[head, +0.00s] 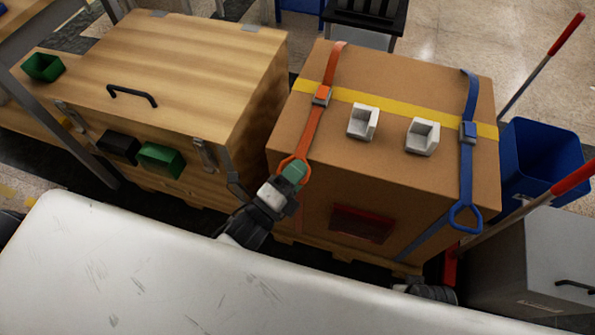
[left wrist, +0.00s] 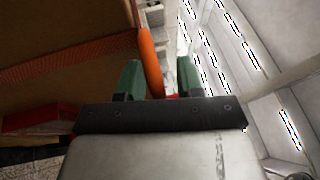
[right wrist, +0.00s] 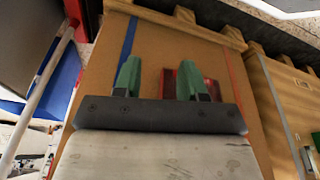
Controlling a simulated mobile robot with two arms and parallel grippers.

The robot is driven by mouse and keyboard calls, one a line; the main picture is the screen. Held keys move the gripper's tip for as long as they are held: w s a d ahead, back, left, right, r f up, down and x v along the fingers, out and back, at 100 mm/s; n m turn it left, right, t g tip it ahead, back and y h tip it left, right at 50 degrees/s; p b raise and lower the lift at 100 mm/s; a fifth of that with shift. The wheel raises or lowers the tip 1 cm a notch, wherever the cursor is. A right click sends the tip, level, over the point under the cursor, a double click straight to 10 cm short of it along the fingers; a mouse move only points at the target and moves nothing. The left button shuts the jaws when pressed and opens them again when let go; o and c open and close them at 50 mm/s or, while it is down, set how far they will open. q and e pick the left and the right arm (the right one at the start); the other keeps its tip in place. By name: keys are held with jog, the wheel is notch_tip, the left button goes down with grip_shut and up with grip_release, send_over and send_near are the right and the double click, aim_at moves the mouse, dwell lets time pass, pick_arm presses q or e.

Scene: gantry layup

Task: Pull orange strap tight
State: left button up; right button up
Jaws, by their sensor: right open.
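The orange strap (head: 313,130) runs over the top of a cardboard box (head: 400,85) through a buckle (head: 321,96) and down to a pull loop at the front edge. My left gripper (head: 292,173) is at this loop. In the left wrist view the orange loop (left wrist: 150,62) passes between the green fingers (left wrist: 160,70), nearer the left one, with a gap to the right one. The fingers are apart. My right gripper (right wrist: 160,72) is open and empty, facing the box front; in the head view only its dark wrist part shows low at the right.
A blue strap (head: 466,170) with its own loop crosses the box's right side. Two white corner pieces (head: 363,122) sit on top by a yellow band (head: 390,108). A wooden crate (head: 180,70) stands left, a blue bin (head: 540,160) right.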

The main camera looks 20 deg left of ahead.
pick_arm(q)
jog(key=shift+c, duration=0.4)
grip_shut()
jog(key=s+p, duration=0.2)
jog(key=s, duration=0.5)
jog(key=shift+s+r, duration=0.15)
jog(key=shift+s, duration=0.25)
pick_arm(e)
notch_tip(320, 180, down, 7)
jog(key=s, duration=0.2)
jog(key=shift+s+d+f+g, duration=0.15)
jog(key=shift+s+d+g, duration=0.05)
jog(key=shift+g, duration=0.1)
pick_arm(q)
jog(key=shift+a, duration=0.1)
jog(key=shift+o, duration=0.4)
grip_release()
jog(key=shift+s, duration=0.15)
pick_arm(e)
jog(key=shift+s, duration=0.1)
